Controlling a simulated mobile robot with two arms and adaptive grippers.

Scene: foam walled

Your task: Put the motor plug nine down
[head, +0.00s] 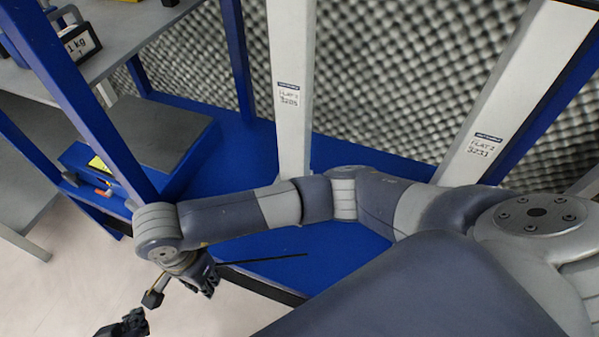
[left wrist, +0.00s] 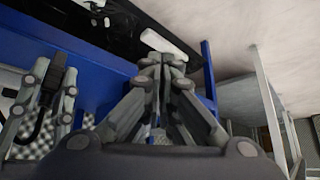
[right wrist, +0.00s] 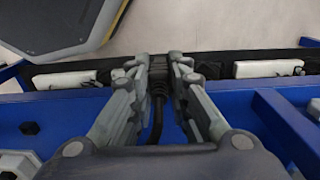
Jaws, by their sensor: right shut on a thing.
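My right gripper (head: 209,277) is in the lower left of the head view, in front of the blue bench (head: 275,262). In the right wrist view its fingers (right wrist: 158,63) are shut on the motor plug nine (right wrist: 157,92), a small black part with a cable-like tail, mostly hidden between the fingers. In the head view a thin dark line runs right from these fingers. My left gripper (head: 125,325) is at the bottom edge of the head view. In the left wrist view its fingertips (left wrist: 161,62) are together, with nothing seen between them.
Blue-framed shelving (head: 85,105) with a labelled box (head: 80,42) stands at the left. White posts (head: 290,90) and grey foam walls stand behind the bench. White labels (right wrist: 268,68) line a dark strip on the bench edge. Pale floor (head: 60,290) is open at lower left.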

